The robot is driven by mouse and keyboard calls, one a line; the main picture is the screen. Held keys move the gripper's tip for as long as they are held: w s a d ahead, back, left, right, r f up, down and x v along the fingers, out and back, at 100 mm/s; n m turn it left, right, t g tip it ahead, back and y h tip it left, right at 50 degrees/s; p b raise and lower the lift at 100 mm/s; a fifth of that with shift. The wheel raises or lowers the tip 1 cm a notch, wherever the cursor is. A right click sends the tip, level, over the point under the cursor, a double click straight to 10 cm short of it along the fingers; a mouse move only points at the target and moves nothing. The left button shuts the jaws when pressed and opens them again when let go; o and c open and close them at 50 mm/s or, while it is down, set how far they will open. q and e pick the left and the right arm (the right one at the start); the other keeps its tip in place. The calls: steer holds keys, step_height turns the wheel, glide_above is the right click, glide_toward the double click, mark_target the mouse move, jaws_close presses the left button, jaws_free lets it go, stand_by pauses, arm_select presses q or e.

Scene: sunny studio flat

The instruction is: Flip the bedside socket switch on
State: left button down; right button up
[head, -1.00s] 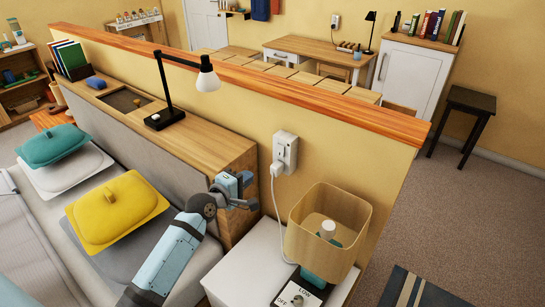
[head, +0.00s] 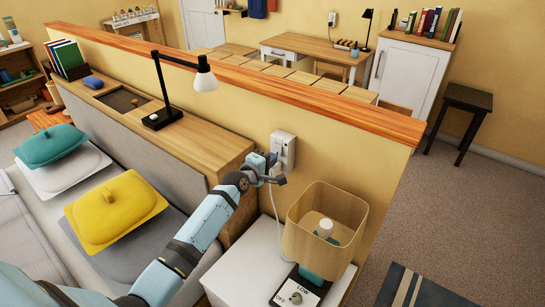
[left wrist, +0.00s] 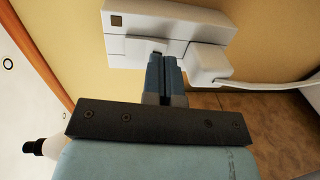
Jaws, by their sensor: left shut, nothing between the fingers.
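The white bedside socket (head: 283,148) is fixed to the yellow half wall above the white bedside table. In the left wrist view the socket (left wrist: 185,22) fills the top, with a rocker switch (left wrist: 140,48) on the left and a white plug (left wrist: 209,64) with its cord on the right. My left gripper (head: 276,172) is shut and empty, just in front of the socket. In the left wrist view its fingertips (left wrist: 165,60) are at the lower edge of the socket between switch and plug; I cannot tell if they touch. My right gripper is not in view.
A lamp with a square wooden shade (head: 326,222) stands close to the right of my gripper. Its base carries a dial marked OFF and LOW (head: 296,297). The white cord (head: 277,222) hangs below the socket. A wooden headboard shelf (head: 205,140) lies to the left.

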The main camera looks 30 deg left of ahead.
arm_select(q)
steer(key=shift+w+f, duration=0.1)
steer(key=shift+w, duration=0.55)
steer(key=shift+d, duration=0.1)
steer(key=shift+w+f+b, duration=0.15)
steer(key=shift+f+b, duration=0.2)
steer(key=shift+b, duration=0.7)
steer(key=shift+r+p, duration=0.35)
steer(key=shift+f, duration=0.1)
